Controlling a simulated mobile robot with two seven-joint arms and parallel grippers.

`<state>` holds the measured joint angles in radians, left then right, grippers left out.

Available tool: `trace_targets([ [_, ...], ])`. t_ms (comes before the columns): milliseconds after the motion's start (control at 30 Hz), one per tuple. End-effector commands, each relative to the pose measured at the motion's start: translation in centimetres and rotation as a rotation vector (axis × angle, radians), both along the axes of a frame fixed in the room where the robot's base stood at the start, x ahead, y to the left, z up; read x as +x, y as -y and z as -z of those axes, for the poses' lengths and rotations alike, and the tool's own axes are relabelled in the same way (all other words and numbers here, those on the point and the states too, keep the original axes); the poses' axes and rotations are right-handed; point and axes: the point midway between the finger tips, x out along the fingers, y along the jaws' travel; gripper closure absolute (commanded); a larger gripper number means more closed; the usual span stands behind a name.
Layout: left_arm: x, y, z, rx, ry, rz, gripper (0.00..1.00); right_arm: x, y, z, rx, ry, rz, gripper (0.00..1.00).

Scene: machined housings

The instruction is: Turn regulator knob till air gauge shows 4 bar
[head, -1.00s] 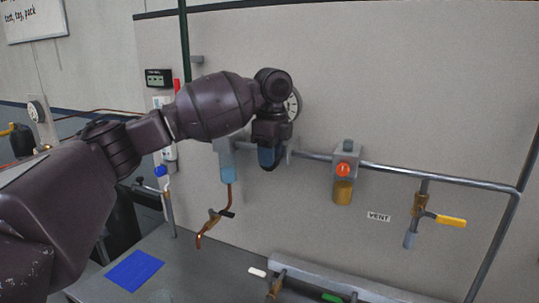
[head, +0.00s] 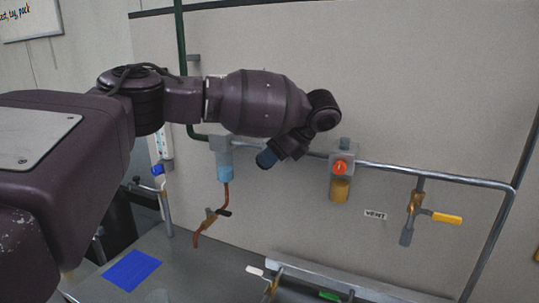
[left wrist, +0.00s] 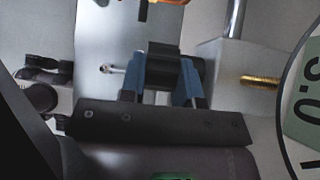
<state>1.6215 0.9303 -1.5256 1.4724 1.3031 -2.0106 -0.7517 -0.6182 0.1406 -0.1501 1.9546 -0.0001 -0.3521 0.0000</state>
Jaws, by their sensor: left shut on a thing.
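The knob is hidden behind my arm in the head view. Part of the air gauge (left wrist: 303,110) shows at the right edge of the left wrist view: a dark rim, a pale dial and a green area with large print. No needle shows, so the pressure cannot be read. My right gripper is out of view.
A blue-bowled unit (head: 224,165) hangs left of my gripper, with a copper pipe below. An amber-bowled unit (head: 340,188) with a red-orange button is to the right, then a yellow-handled valve (head: 446,218). A blue mat (head: 131,270) lies on the bench below.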

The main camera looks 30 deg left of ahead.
Motion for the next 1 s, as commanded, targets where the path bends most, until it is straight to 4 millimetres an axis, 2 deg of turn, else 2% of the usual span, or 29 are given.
trace_targets([
  [433, 0.05, 0.34, 0.26, 0.231, -0.010, 0.000, 0.94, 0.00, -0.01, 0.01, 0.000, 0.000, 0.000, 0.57],
  [1000, 0.01, 0.38, 0.49, 0.285, -0.016, 0.000, 0.94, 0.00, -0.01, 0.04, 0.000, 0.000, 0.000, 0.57],
])
